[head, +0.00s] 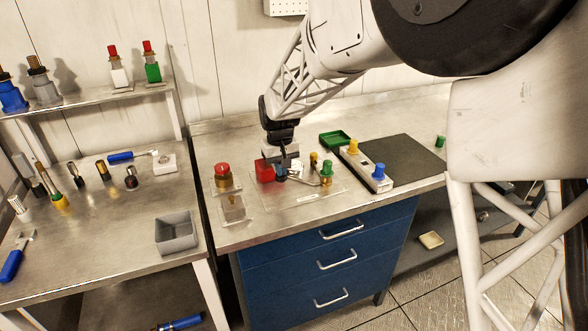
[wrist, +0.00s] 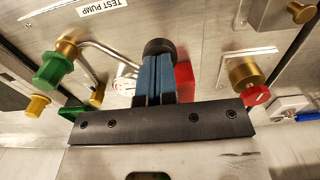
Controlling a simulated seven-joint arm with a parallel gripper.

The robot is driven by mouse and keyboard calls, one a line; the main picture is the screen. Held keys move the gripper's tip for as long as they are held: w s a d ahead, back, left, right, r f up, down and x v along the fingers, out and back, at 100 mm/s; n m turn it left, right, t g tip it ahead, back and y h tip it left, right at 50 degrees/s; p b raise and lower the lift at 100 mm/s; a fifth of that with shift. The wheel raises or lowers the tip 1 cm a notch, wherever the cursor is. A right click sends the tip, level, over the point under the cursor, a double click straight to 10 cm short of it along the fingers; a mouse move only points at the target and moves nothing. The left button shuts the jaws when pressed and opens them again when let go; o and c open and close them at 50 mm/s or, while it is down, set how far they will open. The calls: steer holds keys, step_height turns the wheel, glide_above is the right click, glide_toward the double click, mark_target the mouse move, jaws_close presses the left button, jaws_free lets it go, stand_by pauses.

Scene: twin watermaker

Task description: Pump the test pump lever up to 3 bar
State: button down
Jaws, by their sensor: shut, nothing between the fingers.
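The test pump stands on a clear base plate (head: 300,196) on the bench; its red body (head: 264,172) also shows in the wrist view (wrist: 185,78), partly behind my fingers. My gripper (head: 281,174) is over the pump, with its blue fingers (wrist: 155,75) shut together and empty. A black round end (wrist: 158,46), seemingly the lever's, sits right at the fingertips; I cannot tell whether they touch. A white gauge (wrist: 124,86) is just left of the fingers, partly hidden and too small to read. A green valve knob (wrist: 52,70) joins a metal pipe (wrist: 108,50).
A red-knobbed valve (head: 222,172) stands left of the pump. To the right are a panel with yellow and blue knobs (head: 366,165), a green tray (head: 335,139) and a dark mat (head: 400,165). A grey bin (head: 176,233) is on the left table.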

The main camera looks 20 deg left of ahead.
steer(key=shift+f, duration=0.8)
steer(key=shift+r, duration=2.75)
steer(key=shift+f, duration=0.2)
